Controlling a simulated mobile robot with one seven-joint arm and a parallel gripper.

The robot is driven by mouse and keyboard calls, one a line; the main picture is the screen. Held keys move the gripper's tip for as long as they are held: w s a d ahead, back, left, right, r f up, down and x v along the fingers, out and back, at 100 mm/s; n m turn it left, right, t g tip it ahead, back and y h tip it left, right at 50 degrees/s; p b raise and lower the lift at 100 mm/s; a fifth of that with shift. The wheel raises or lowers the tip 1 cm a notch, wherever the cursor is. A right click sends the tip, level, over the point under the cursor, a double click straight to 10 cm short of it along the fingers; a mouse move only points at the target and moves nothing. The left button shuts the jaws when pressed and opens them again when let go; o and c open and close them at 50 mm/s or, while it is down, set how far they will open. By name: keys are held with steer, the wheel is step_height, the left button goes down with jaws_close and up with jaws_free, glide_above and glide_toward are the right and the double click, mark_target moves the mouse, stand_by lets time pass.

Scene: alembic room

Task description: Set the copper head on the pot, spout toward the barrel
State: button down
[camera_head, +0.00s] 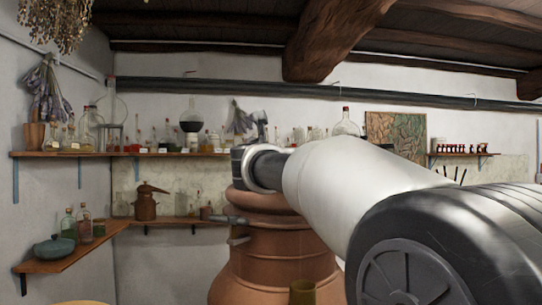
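A large copper pot (275,262) stands in the middle of the view, with a ringed, narrower neck. My arm reaches in from the right and covers the top of the neck. My gripper (235,230) seems to be the grey metal pieces at the left side of the neck. Whether they touch the copper or are open is not clear. No barrel can be made out.
A corner shelf (70,262) at the left holds bottles and a green-grey pot (54,247). The upper shelf (60,154) is crowded with glassware. A brass-coloured cylinder (303,293) stands before the pot. A yellowish rim (80,303) shows at the bottom left.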

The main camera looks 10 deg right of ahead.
steer(key=shift+r, duration=0.1)
stand_by(0.6)
steer(key=c, duration=1.3)
jaws_free()
steer(key=shift+s, duration=0.15)
steer(key=shift+f, duration=0.4)
steer(key=r+b+v, duration=0.1)
steer(key=b+v, duration=0.2)
steer(key=v, duration=1.4)
steer(key=shift+f, duration=0.25)
steer(key=shift+s+a, duration=0.15)
